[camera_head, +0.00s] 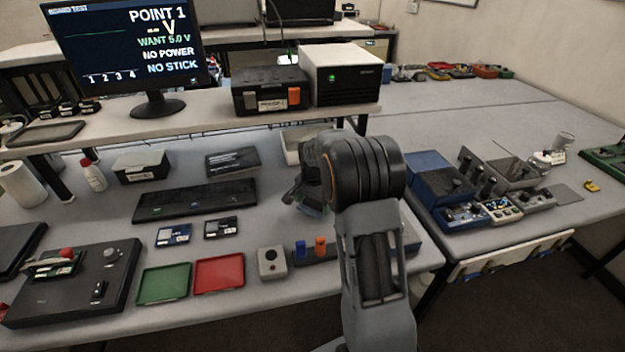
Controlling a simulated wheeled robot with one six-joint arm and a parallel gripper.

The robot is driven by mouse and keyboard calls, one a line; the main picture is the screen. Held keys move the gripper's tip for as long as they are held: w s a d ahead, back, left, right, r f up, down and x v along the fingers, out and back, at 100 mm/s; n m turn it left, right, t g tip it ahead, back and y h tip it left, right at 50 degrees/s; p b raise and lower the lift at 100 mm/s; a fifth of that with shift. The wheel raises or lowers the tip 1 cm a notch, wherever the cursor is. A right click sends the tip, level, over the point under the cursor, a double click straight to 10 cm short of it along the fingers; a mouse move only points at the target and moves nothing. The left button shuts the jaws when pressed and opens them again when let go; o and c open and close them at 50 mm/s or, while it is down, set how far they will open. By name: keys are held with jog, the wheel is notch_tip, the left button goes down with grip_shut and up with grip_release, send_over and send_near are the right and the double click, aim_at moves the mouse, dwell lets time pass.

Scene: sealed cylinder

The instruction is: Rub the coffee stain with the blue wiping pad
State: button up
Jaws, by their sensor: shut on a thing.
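My gripper (303,200) is low over the grey bench, to the left of my arm's large dark joint, which hides part of it. It is shut on the blue wiping pad (311,211), of which only a small bluish sliver shows under the fingers. I cannot tell whether the pad touches the bench. The coffee stain is not visible; the arm and gripper cover part of the bench there.
Left of my gripper is a long black box (195,201). Nearer are a green tray (164,284), a red tray (218,273) and a grey button box (272,262). A pale bin (293,148) is behind my gripper. A raised shelf (215,118) runs along the back.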

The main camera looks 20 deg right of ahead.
jog(key=shift+r+p, duration=1.75)
jog(key=shift+r, duration=1)
